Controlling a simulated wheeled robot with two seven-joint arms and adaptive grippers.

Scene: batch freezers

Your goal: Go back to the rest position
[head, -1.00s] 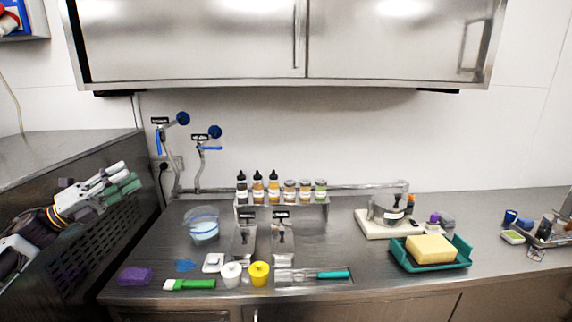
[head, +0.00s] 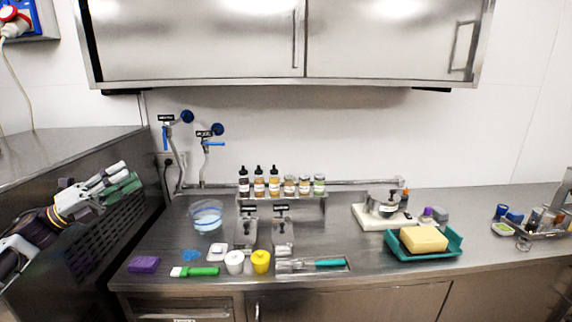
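My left gripper (head: 118,178) shows at the left of the head view, in front of the dark perforated side panel and left of the counter. The angle does not show clearly whether the fingers are apart. It touches none of the objects on the counter. My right gripper is not in view.
The steel counter (head: 340,222) holds a purple sponge (head: 144,264), a green brush (head: 195,271), a clear tub (head: 207,217), a teal tray (head: 459,243) with a yellow block (head: 423,239), and a bottle rack. A wall cabinet (head: 200,45) hangs above.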

